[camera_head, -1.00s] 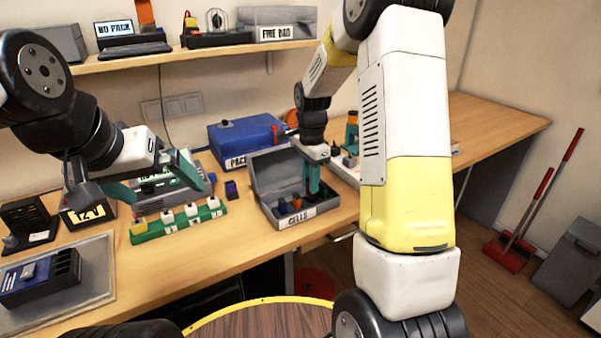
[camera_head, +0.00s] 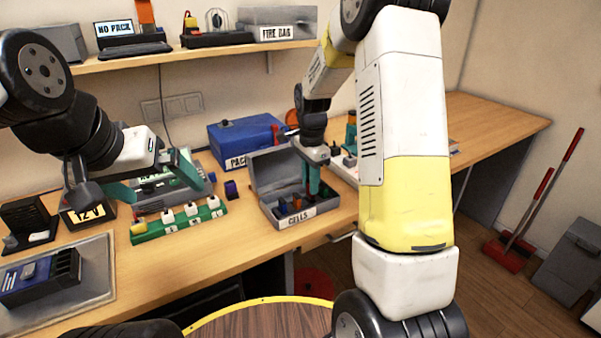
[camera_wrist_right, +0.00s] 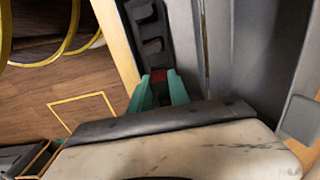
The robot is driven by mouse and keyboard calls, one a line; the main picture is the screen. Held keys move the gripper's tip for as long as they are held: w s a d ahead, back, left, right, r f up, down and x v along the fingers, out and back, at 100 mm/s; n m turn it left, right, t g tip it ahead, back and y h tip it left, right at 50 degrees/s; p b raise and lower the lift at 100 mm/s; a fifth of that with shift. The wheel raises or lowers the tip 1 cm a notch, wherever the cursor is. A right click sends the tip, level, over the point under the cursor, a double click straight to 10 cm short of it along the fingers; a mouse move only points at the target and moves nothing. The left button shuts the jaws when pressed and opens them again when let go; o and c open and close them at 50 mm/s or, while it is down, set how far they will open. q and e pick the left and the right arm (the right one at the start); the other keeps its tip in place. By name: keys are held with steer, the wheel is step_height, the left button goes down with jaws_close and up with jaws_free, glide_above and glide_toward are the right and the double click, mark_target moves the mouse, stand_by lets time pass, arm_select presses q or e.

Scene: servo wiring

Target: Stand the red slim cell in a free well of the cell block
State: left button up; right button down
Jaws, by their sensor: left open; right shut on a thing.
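My right gripper (camera_head: 312,190) reaches down into the open grey box labelled CELLS (camera_head: 272,208). Its teal fingers are shut on a small red thing (camera_wrist_right: 161,76), seen between the fingertips in the right wrist view; it looks like the red slim cell, mostly hidden. In the right wrist view a dark strip with several slots (camera_wrist_right: 150,30) lies just beyond the fingers. A dark block with several open wells (camera_head: 66,268), perhaps the cell block, sits on the grey tray at the left.
A green strip with white blocks (camera_head: 180,221) and a 12 V box (camera_head: 88,212) stand near my left gripper. A blue case (camera_head: 243,138) stands behind the CELLS box. The front of the table between tray and box is clear.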

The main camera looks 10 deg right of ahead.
steer(key=shift+f, duration=1.35)
steer(key=c, duration=1.1)
jaws_free()
steer(key=shift+c, duration=0.2)
steer(key=shift+r, duration=3.85)
steer(key=shift+r, duration=0.15)
steer(key=s+r+n+t+y, duration=0.25)
steer(key=s+r+n, duration=0.45)
steer(key=s+r, duration=0.5)
steer(key=s+a+r+n+t, duration=0.2)
steer(key=s+n, duration=0.5)
steer(key=s, duration=0.5)
steer(key=shift+r+n+t, duration=0.15)
steer(key=shift+n+t, duration=0.15)
steer(key=shift+t, duration=0.55)
